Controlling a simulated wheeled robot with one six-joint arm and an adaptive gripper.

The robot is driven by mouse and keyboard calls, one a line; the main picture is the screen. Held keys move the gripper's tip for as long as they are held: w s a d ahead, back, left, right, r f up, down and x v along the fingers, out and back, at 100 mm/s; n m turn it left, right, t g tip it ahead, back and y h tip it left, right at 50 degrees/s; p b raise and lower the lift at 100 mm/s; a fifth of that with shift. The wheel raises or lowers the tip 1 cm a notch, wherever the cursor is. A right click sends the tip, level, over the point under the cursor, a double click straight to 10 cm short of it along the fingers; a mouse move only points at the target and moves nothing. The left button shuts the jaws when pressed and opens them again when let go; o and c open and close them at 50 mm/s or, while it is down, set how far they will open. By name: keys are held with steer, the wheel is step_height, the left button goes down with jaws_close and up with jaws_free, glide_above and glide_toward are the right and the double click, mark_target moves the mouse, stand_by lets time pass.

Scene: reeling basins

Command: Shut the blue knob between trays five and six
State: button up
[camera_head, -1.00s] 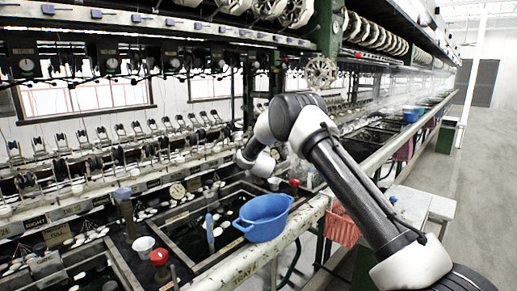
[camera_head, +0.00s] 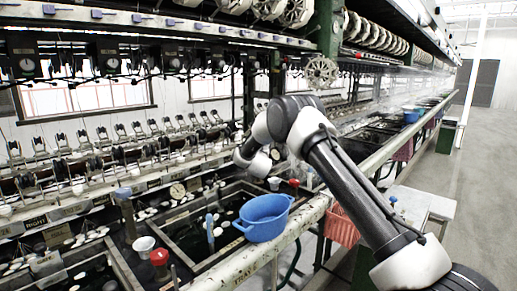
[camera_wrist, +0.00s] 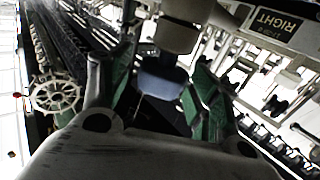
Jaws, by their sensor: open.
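In the wrist view my gripper (camera_wrist: 160,85) is open, its green-padded fingers apart. A blue block-like part (camera_wrist: 163,75) shows between the fingers, with a beige block (camera_wrist: 178,35) beside it. It may be a knob; I cannot tell whether the fingers touch it. In the head view my arm's end is over the basins, and the fingers cannot be made out. Blue-topped parts stand at the left post (camera_head: 123,193) and in the near basin (camera_head: 210,220). Which one lies between trays five and six cannot be read clearly.
A blue tub (camera_head: 264,217) sits on the front rail beneath my arm. Red knobs stand at the near left (camera_head: 159,258) and by the rail (camera_head: 294,183). A spoked wheel (camera_head: 321,72) hangs at the back. The aisle floor (camera_head: 480,200) at right is clear.

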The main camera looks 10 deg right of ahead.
steer(key=s+a, duration=0.2)
steer(key=s, duration=0.9)
steer(key=shift+s, duration=0.4)
